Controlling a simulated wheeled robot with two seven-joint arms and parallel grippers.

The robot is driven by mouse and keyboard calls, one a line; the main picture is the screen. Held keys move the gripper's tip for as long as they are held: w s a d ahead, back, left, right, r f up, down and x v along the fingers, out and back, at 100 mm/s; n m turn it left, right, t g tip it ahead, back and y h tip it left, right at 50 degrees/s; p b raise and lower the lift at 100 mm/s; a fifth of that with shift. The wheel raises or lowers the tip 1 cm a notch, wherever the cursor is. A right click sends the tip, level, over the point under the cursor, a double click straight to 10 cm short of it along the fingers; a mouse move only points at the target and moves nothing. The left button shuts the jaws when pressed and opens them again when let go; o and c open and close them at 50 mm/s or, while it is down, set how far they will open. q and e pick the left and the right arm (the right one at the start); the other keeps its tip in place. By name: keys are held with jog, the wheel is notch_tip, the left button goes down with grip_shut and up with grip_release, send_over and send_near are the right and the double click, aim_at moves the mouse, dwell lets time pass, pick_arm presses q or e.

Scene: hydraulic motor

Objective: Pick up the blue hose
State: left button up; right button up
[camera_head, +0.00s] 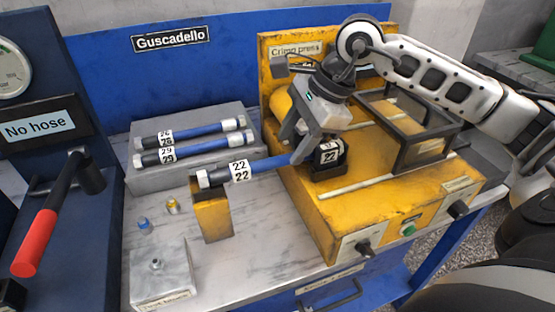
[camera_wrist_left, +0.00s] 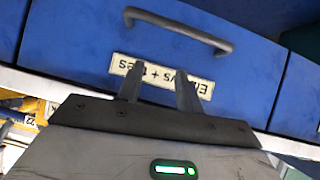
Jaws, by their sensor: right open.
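The blue hose (camera_head: 268,165) tagged 22 lies across the front. Its metal left end rests on a small yellow stand (camera_head: 213,216), and its right part runs to the yellow crimp press (camera_head: 345,215). My right gripper (camera_head: 297,145) is open at the hose's right part, fingers pointing down; whether they touch the hose I cannot tell. Two more blue hoses with number tags, an upper one (camera_head: 205,131) and a lower one (camera_head: 205,148), lie on a grey block. My left gripper (camera_wrist_left: 160,92) is open and empty before a blue drawer (camera_wrist_left: 85,45), outside the head view.
A "No hose" machine (camera_head: 75,215) with a red-handled lever (camera_head: 37,240) stands at left. A metal block (camera_head: 160,280) and small blue and yellow fittings (camera_head: 173,206) sit on the bench (camera_head: 240,265). A dark-framed guard (camera_head: 428,140) rises on the press.

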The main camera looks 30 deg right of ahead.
aim_at(282, 157)
jog(key=x, duration=0.4)
jog(key=shift+w+d+f+p, duration=0.1)
jog(key=shift+w+f+p, duration=0.05)
jog(key=shift+f+p, duration=0.15)
jog(key=shift+r, duration=0.15)
grip_shut()
